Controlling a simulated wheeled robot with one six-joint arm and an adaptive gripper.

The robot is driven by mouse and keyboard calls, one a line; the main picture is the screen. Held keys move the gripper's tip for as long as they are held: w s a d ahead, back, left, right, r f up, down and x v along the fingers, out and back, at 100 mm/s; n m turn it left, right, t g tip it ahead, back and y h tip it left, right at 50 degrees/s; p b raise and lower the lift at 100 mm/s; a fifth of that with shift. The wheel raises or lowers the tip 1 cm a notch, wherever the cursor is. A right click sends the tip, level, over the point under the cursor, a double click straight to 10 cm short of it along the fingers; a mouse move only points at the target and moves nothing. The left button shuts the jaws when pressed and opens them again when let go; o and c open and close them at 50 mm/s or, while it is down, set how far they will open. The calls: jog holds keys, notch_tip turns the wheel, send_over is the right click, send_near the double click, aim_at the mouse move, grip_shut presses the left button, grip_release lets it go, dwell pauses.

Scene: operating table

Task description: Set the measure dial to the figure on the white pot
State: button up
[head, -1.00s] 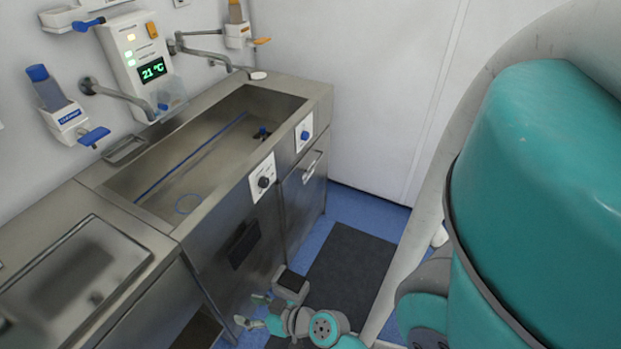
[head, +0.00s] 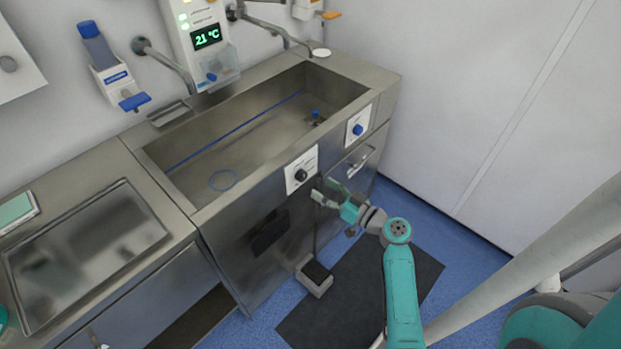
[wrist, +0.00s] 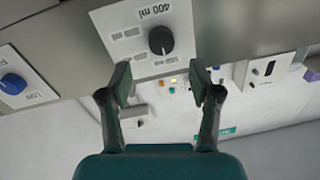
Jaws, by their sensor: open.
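The measure dial (head: 301,175) is a black knob on a white plate on the front of the steel sink unit. In the wrist view the same knob (wrist: 161,40) shows with the upside-down text "400 ml" beside it; smaller labels are too blurred to read. My gripper (head: 322,190) is open in front of the plate, slightly right of and below the knob in the head view. In the wrist view my gripper (wrist: 160,82) has its two fingers apart, with the knob beyond the tips and nothing between them. I cannot make out a white pot with a figure.
A blue knob (head: 357,130) on another white plate is to the right. The steel trough (head: 200,143) lies above the dials. A foot pedal (head: 314,279) stands on the floor by a dark mat (head: 350,300). A small white round thing (head: 320,53) sits on the back ledge.

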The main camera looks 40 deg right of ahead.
aim_at(304, 178)
jog(key=w, duration=0.4)
jog(key=w+a, duration=0.1)
jog(key=w, duration=0.1)
jog(key=shift+w, duration=0.25)
jog(key=c, duration=1.2)
